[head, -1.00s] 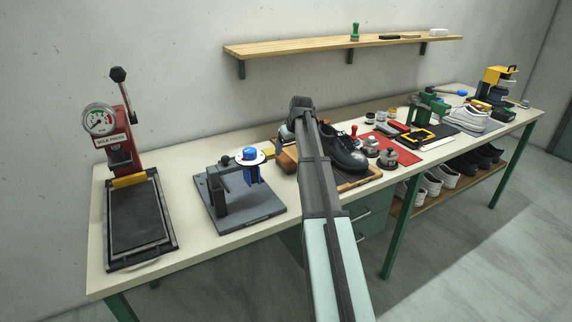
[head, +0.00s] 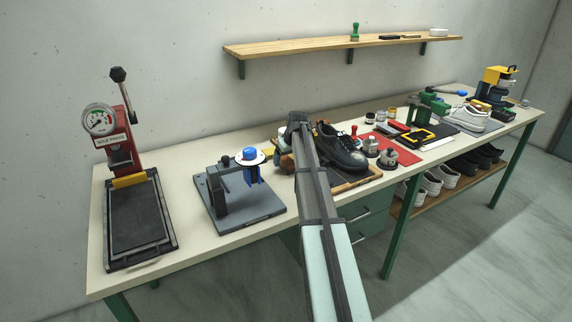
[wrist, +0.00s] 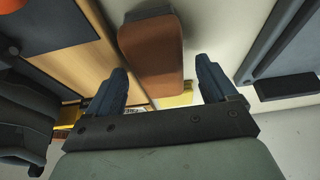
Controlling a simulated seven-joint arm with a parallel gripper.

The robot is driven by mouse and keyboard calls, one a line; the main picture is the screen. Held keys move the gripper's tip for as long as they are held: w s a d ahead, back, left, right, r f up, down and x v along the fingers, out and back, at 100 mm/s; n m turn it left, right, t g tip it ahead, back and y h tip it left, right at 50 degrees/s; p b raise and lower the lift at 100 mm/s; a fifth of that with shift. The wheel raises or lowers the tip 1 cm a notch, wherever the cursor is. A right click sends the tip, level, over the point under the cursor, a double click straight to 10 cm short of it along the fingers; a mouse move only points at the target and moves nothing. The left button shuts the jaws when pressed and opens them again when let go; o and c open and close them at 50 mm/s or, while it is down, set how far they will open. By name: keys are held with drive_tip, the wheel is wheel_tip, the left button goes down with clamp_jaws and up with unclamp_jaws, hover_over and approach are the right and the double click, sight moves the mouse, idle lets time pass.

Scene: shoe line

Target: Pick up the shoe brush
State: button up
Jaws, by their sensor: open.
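The shoe brush shows in the wrist view as a brown, rounded wooden block (wrist: 152,60). Part of it also shows in the head view (head: 287,163), left of my arm and beside the black shoe. My gripper (wrist: 161,66) is open, with one dark blue finger on each side of the brush in the wrist view. I see gaps between the fingers and the brush, and cannot tell how far above it they are.
A black shoe (head: 342,150) stands close on the right, on a wood-edged board (wrist: 75,62). A clamp stand on a grey plate (head: 240,205) is to the left. Bare bench lies between brush and plate. A sole press (head: 140,220) stands far left.

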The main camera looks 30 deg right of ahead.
sight(287, 159)
drive_tip(key=shift+f, duration=0.1)
idle(0.3)
drive_tip(key=c, duration=1.1)
wheel_tip(287, 159, up, 10)
drive_tip(key=shift+r, duration=0.15)
